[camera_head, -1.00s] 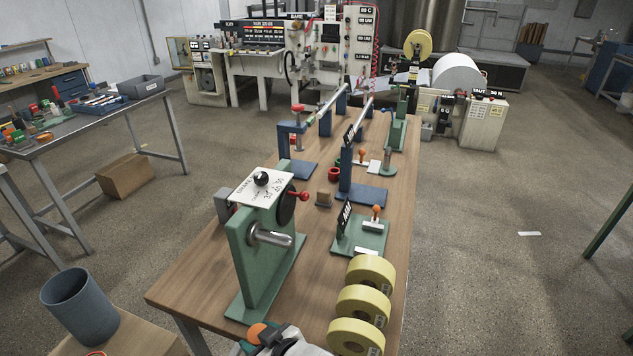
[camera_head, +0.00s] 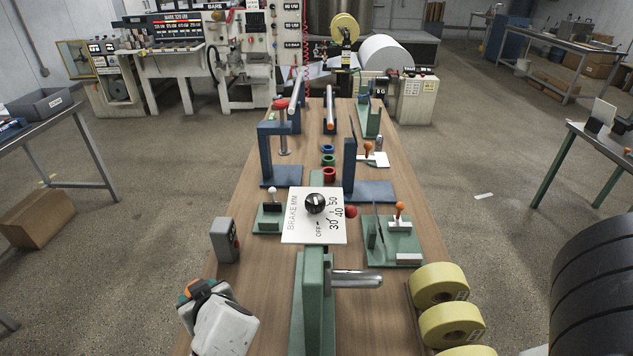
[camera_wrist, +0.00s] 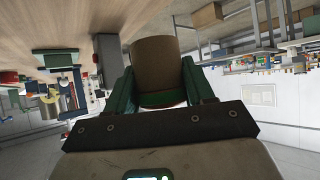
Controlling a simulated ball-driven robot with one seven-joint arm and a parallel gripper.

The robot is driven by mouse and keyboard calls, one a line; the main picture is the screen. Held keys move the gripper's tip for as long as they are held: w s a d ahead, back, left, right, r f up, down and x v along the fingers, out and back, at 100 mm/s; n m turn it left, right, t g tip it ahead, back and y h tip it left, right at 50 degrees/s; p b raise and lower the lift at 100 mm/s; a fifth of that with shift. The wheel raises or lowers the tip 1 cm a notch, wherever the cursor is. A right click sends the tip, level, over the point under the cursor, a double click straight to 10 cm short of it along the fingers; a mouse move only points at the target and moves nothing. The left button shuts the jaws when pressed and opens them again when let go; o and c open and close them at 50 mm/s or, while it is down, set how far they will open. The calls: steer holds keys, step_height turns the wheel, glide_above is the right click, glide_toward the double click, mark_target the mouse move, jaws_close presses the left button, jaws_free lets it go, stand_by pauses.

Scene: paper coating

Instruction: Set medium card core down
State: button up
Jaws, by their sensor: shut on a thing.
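In the wrist view, my gripper (camera_wrist: 158,72) has its two green fingers either side of a brown card core (camera_wrist: 153,56). It is shut on this core, which is a short wide cylinder with a green band at the end near the palm. The wooden surface lies beyond the core in that view; I cannot tell whether they touch. In the head view, a white part of my arm shows at the lower left, over the near left side of the wooden bench (camera_head: 268,278). The core cannot be made out clearly there.
The green brake stand (camera_head: 313,310), with dial plate (camera_head: 296,228) and metal spindle (camera_head: 356,279), stands mid-bench. Yellow rolls (camera_head: 438,284) line the right edge. A grey switch box (camera_head: 226,240) sits at the left edge. Blue stands (camera_head: 371,190) and small coloured rings (camera_head: 329,173) are farther back.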

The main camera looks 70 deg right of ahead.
steer(key=d+r+m+g+h+b, duration=0.2)
steer(key=d+r+m+h, duration=0.15)
steer(key=d, duration=0.35)
steer(key=shift+m+y, duration=0.25)
steer(key=shift+s+a+f, duration=0.1)
steer(key=shift+f, duration=2.65)
steer(key=shift+s+a+f, duration=0.1)
steer(key=shift+f, duration=2.6)
steer(key=o, duration=1.1)
steer(key=shift+f, duration=0.1)
steer(key=shift+r, duration=0.2)
steer(key=p+v, duration=0.6)
steer(key=v, duration=0.6)
steer(key=shift+w, duration=0.1)
